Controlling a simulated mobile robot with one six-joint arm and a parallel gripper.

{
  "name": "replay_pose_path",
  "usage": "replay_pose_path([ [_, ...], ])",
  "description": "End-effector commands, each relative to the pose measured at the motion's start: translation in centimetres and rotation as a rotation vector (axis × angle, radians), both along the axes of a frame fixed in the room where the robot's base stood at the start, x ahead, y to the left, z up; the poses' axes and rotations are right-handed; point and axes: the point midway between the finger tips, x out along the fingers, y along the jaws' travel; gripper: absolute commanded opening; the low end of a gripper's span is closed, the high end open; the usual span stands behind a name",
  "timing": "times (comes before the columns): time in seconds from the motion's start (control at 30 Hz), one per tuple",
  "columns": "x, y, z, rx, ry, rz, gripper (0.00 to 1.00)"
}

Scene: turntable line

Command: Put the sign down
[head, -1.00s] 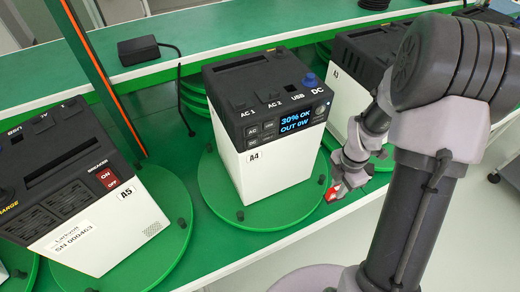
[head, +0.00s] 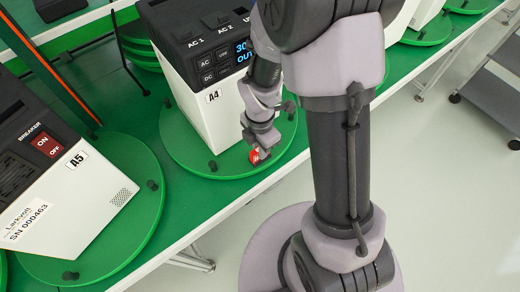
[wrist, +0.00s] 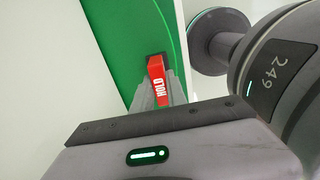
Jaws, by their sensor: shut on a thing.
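The sign is a small red piece with white "HOLD" lettering (wrist: 157,82) in the wrist view. It also shows as a small red patch in the head view (head: 254,156). My gripper (head: 262,155) is shut on the sign, near the front edge of the green turntable (head: 235,165) under the power station A4 (head: 212,118). In the wrist view my gripper's fingers (wrist: 160,95) sit around the sign's lower part, with green surface behind it. I cannot tell whether the sign touches the turntable or the bench.
Power station A5 (head: 60,185) stands on another turntable (head: 150,215) at the left. Dark pegs (head: 213,166) stick up around the turntable rims. A grey cart (head: 490,90) stands at the right. Open floor (head: 440,200) lies in front of the bench.

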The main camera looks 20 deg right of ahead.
Motion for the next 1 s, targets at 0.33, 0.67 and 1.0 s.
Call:
replay_pose_path([
  [0.33, 0.0, 0.0, -0.1, 0.0, 0.0, 0.0, 0.35],
  [0.67, 0.0, 0.0, 0.1, 0.0, 0.0, 0.0, 0.39],
  [1.0, 0.1, 0.0, 8.8, 0.0, -0.003, 0.001, 0.39],
])
